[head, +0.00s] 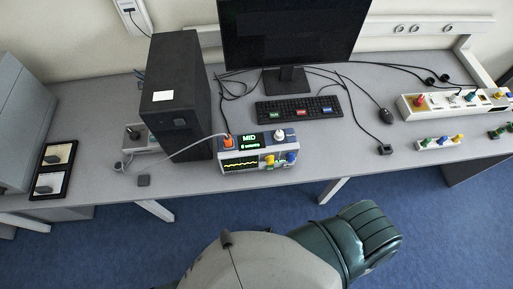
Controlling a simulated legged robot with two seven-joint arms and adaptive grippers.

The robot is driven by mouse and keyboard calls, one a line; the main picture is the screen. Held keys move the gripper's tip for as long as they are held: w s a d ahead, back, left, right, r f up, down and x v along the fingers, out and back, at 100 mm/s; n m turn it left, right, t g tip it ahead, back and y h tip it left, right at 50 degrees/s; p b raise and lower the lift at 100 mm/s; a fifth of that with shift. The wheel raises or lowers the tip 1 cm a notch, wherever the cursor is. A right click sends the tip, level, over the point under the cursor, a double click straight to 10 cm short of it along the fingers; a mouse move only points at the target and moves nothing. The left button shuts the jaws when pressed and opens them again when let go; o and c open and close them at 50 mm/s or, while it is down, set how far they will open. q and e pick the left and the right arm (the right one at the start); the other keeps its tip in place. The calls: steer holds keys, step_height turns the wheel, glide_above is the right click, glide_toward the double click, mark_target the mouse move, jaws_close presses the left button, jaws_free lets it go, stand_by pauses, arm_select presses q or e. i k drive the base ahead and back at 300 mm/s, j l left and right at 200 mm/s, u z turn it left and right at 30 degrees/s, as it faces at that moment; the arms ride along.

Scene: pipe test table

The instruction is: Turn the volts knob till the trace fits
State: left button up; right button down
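A small white test instrument (257,166) stands near the table's front edge, right of the black computer tower. Its lower-left screen (240,164) shows a wavy yellow trace on a dark ground. A green display (249,141) above it reads "MID". An orange piece (228,142) sits at the top left, where a pale cable arrives. A pale knob (279,135) is at the top right. I cannot read which one is marked volts. Neither of my grippers is in view.
A black tower (180,95) stands close left of the instrument. A keyboard (300,108), monitor (290,30) and mouse (385,115) are behind and right. A panel with coloured parts (455,103) is far right.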

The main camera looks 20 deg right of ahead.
mark_target(270, 159)
steer(key=k+l+z, duration=0.2)
steer(key=k, duration=0.2)
steer(key=k+l+z, duration=0.15)
steer(key=k, duration=0.25)
steer(key=k+l+z, duration=0.2)
steer(key=k, duration=0.2)
